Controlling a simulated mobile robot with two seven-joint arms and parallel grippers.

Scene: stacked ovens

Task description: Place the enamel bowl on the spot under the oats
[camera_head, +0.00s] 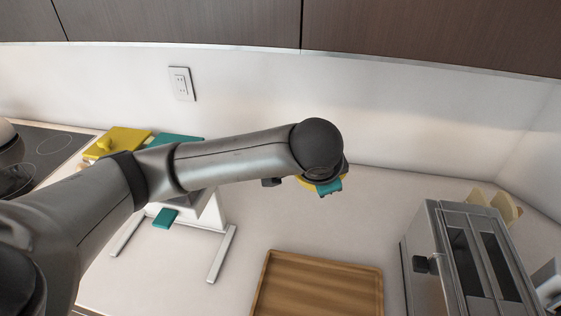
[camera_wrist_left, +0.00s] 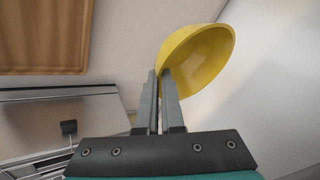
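A yellow bowl (camera_wrist_left: 198,62) is in the left wrist view, tilted, its rim between the two fingers of my left gripper (camera_wrist_left: 160,74). The fingers are close together on the rim and hold the bowl off the counter. In the head view my left arm reaches in from the left. Its dark wrist hides most of the gripper, and only a sliver of the yellow bowl (camera_head: 307,183) shows below it. I cannot make out any oats or the spot under them in either view. My right gripper is in neither view.
A wooden tray (camera_head: 320,286) lies on the counter at the front middle. A white stand with teal parts (camera_head: 217,250) is left, partly behind my arm. A yellow item (camera_head: 122,142) and cooktop (camera_head: 50,148) are farther left.

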